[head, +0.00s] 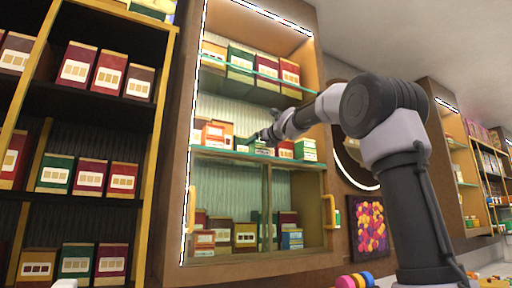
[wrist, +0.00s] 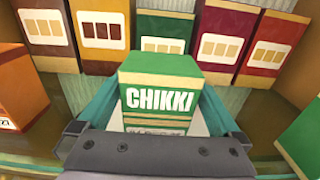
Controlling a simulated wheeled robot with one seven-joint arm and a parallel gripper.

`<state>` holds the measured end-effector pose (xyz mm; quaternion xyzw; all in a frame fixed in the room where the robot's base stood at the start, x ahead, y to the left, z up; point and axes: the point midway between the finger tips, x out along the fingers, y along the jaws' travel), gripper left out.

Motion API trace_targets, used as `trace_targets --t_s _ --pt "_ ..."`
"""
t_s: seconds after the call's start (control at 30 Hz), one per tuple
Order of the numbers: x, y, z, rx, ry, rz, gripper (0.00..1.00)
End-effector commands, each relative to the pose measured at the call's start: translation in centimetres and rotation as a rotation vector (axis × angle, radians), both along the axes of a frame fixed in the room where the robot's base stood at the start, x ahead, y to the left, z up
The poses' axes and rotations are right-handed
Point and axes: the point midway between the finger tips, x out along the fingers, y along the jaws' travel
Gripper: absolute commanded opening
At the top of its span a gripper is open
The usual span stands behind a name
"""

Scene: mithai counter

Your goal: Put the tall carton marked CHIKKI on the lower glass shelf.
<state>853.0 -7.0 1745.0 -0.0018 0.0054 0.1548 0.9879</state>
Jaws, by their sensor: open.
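The CHIKKI carton (wrist: 160,95) is green with a pale band and white lettering. In the wrist view it stands upright between the two teal fingers of my gripper (wrist: 155,112), which are open with one on each side. Whether either finger touches it is unclear. In the head view my gripper (head: 262,135) reaches into the lit cabinet, just above the lower glass shelf (head: 235,156). The carton appears to rest on that shelf, but its base is partly hidden by my gripper.
An orange carton (wrist: 20,90) is at left and another green carton (wrist: 303,140) at right. The upper glass shelf (head: 250,72) holds several cartons.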

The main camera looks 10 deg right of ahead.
Motion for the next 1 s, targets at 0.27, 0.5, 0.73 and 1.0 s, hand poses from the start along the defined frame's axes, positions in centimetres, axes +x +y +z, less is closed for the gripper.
trace_targets --t_s 0.27,0.5,0.73,1.0 --pt "-6.0 -1.9 0.2 0.000 -0.001 -0.001 1.00" --pt "-9.0 -2.8 0.1 0.001 -0.001 0.000 1.00" --pt "-9.6 -3.0 0.1 0.000 0.000 0.001 1.00" --pt "-13.3 -1.9 -5.9 -0.411 0.008 0.054 1.00"
